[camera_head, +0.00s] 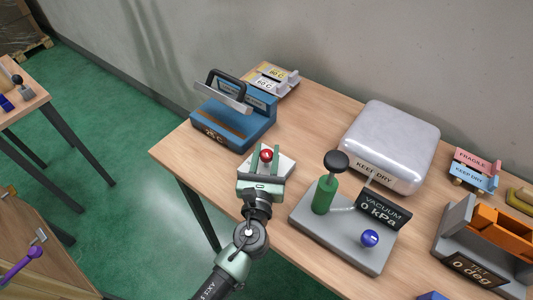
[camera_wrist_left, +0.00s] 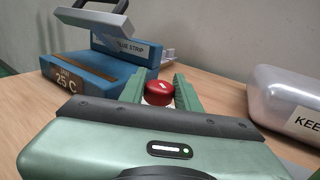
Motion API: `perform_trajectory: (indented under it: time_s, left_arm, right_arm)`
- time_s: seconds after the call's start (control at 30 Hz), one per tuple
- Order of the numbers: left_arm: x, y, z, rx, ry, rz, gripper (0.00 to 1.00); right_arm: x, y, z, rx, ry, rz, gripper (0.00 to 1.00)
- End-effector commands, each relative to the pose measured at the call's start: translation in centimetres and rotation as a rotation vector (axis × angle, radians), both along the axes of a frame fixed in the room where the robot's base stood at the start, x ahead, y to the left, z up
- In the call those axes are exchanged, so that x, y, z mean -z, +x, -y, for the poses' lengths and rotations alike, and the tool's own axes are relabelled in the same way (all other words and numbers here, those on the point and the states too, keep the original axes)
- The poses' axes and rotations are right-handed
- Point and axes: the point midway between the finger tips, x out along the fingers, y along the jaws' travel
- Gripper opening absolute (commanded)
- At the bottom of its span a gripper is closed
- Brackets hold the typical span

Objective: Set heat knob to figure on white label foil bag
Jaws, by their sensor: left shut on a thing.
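The red heat knob (camera_head: 266,155) sits on a pale plate (camera_head: 285,166) in front of the blue heat sealer (camera_head: 238,118). My left gripper (camera_head: 265,158) is shut on the knob, one finger on each side; the wrist view also shows the knob (camera_wrist_left: 159,92) with a pale mark on top. The sealer's front display (camera_wrist_left: 77,80) reads 25 C. Behind the sealer lie small silvery pieces, seemingly foil bags: one has a white label (camera_head: 265,83) reading 60 C, another a yellow label (camera_head: 276,72) that seems to read 80 C. My right gripper is not in view.
A large silvery case (camera_head: 393,140) marked KEEP DRY stands right of the knob. A vacuum station (camera_head: 345,238) with a green pump and blue knob reads 0 kPa. Pink and blue tags (camera_head: 475,168) and an orange-and-grey tester (camera_head: 490,240) stand farther right.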

Motion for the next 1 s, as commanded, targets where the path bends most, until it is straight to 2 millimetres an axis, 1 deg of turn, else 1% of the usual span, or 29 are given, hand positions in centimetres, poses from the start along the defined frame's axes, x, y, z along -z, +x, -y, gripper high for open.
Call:
perform_trajectory:
  time_s: [0.1,0.33,0.87,0.9,0.93,0.97,1.0]
  left_arm:
    - [0.1,0.03,0.07,-0.061,-0.002,0.001,0.0]
    - [-0.01,0.05,0.02,-0.133,-0.001,0.002,0.0]
    - [-0.06,0.06,-0.01,-0.154,0.0,0.001,0.0]
    - [-0.06,0.06,-0.01,-0.153,0.0,0.002,0.4]
    - [-0.06,0.06,-0.01,-0.153,0.0,0.002,0.49]
    - [-0.05,0.06,-0.01,-0.153,0.0,0.001,0.53]
    - [-0.05,0.06,-0.01,-0.153,0.0,0.001,0.53]
  right_arm:
    - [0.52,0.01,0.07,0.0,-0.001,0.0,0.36]
    - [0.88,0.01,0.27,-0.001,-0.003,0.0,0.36]
    - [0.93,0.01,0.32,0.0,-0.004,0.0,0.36]
    - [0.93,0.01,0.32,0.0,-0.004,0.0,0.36]
    - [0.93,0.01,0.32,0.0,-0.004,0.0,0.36]
    - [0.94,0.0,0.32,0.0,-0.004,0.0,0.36]
    - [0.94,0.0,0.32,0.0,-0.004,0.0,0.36]
